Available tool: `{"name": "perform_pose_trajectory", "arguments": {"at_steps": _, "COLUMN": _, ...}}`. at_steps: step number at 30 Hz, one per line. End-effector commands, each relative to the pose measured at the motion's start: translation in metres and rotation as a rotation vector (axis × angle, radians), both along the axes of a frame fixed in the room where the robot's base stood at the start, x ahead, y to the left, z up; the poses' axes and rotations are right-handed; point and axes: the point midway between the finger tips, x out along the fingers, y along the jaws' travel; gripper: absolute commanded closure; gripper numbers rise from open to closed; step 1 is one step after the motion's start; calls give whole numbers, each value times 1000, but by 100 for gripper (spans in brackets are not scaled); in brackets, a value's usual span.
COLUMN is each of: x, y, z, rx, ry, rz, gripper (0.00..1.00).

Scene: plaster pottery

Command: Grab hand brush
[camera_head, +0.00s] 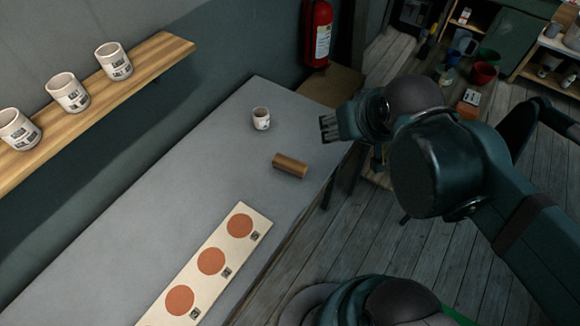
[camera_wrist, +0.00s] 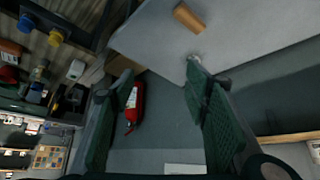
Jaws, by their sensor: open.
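A short wooden block, which looks like the hand brush (camera_head: 290,165), lies on the grey table (camera_head: 150,215) near its right edge. Its bristles cannot be made out. It also shows at the top of the wrist view (camera_wrist: 188,17), beyond my fingers and not between them. My gripper (camera_head: 328,128) is up and to the right of the brush in the head view, by the table's right edge. In the wrist view its two green fingers (camera_wrist: 160,70) are spread apart with nothing held between them.
A small white cup (camera_head: 261,118) stands on the table behind the brush. A board with three brown discs (camera_head: 211,262) lies at the front. A wooden wall shelf (camera_head: 150,62) holds three cups. A red fire extinguisher (camera_head: 318,35) hangs beyond the table. The table's left part is clear.

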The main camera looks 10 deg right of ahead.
Motion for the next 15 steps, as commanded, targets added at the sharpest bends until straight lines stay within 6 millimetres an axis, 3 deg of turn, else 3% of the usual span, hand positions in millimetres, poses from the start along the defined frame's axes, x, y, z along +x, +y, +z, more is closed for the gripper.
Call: {"name": "perform_pose_trajectory", "arguments": {"at_steps": 15, "x": 13, "y": 6, "z": -8, "rx": -28, "ry": 42, "rz": 55, "gripper": 54}}
